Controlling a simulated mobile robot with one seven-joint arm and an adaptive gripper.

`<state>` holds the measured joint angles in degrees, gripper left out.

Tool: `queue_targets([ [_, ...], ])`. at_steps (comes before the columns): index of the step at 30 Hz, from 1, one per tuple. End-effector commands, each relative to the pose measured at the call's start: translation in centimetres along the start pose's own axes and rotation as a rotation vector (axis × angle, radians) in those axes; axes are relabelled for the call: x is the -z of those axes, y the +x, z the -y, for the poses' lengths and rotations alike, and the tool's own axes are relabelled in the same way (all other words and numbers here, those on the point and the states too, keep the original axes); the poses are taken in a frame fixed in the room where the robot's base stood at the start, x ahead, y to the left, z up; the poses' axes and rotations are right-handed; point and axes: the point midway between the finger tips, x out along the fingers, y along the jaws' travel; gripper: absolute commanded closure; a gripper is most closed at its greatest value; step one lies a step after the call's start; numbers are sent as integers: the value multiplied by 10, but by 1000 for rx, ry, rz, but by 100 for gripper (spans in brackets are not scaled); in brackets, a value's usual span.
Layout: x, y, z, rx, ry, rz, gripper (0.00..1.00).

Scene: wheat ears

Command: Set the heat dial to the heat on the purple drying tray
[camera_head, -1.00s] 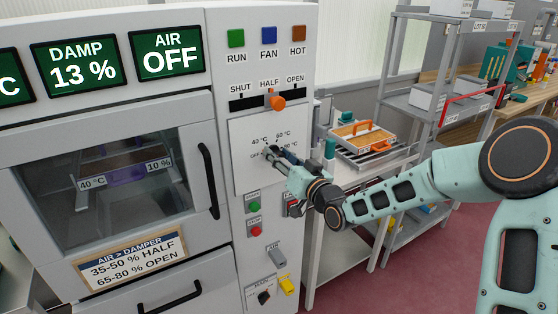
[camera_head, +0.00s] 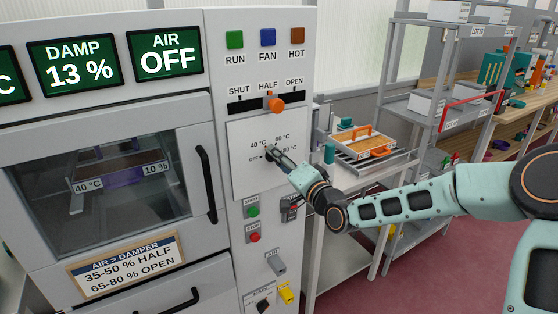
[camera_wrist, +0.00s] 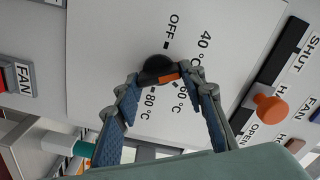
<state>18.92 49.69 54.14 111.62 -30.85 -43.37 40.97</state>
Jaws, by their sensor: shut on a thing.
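The heat dial (camera_head: 269,152) is on the white front panel, with OFF, 40, 60 and 80 °C marks around it. In the wrist view the dial (camera_wrist: 155,66) is a dark knob with an orange strip along its near side. My gripper (camera_head: 274,156) is at the dial, and its fingers (camera_wrist: 163,76) are shut on the knob from either side. The fingers partly cover the knob, so I cannot tell exactly which mark it points to. The purple drying tray (camera_head: 123,178) sits behind the cabinet window, with a 40 °C label on the left and a 10 % label on the right.
An orange-knobbed slider (camera_head: 274,103) stands above the dial near HALF. Green and red buttons (camera_head: 253,212) and a yellow switch (camera_head: 286,293) are below. The black door handle (camera_head: 207,184) is to the left. An orange-handled tray (camera_head: 365,142) lies on the side table.

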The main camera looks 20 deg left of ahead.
Motion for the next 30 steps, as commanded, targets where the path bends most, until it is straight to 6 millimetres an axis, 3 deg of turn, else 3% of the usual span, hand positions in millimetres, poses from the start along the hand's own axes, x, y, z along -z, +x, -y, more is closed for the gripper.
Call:
queue_targets([
  [15, 0, 0, 0, 0, 22, 1, 87],
  [16, 0, 0, 0, 0, 21, 1, 62],
  [20, 0, 0, 0, 0, 21, 1, 47],
  [30, 0, -2, 0, 0, 20, 0, 45],
])
